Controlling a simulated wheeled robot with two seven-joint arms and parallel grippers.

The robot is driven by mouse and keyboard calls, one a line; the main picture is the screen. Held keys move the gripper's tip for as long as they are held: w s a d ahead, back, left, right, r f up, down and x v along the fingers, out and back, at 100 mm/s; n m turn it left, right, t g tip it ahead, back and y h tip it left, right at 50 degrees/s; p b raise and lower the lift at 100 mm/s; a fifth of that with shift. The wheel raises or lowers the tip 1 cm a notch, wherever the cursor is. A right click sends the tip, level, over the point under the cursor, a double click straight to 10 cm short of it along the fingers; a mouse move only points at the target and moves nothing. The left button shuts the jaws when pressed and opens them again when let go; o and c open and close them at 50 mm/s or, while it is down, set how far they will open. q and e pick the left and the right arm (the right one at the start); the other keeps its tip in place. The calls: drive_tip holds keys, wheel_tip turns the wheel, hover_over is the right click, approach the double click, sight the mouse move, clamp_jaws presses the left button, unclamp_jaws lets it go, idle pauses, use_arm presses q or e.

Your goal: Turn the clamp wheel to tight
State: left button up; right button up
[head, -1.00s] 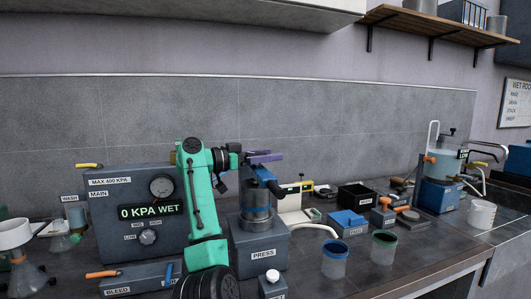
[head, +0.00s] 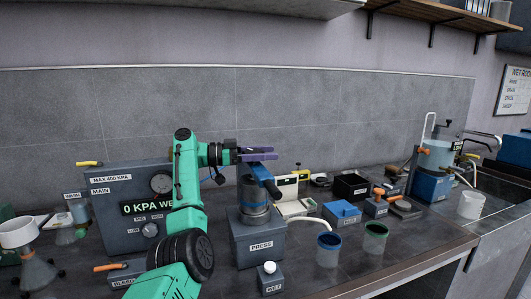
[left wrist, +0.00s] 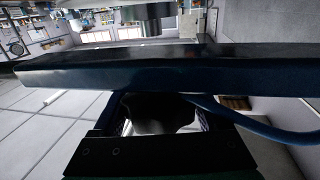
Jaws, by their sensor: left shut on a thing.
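The press (head: 260,243) is a grey block labelled PRESS with a round metal cell on top. Its clamp wheel shows as a blue bar (head: 266,182) across the top, slanting down toward the front right. My left gripper (head: 272,154), with purple fingers, is at the bar's far end and shut on it. The fingers partly hide that end. In the left wrist view the dark blue bar (left wrist: 160,68) runs across the picture close to the camera. My right gripper is not in view.
A pressure panel (head: 125,228) reading 0 KPA and WET stands left of the press, behind my left arm. A white-knobbed box (head: 271,280) is in front of the press. Two cups, blue (head: 328,252) and green (head: 375,240), stand to the right.

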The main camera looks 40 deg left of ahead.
use_arm(q)
drive_tip(key=o, duration=1.3)
drive_tip(key=p+v, duration=0.1)
drive_tip(key=v, duration=1.3)
drive_tip(key=shift+s+a, duration=0.15)
drive_tip(key=shift+s, duration=0.1)
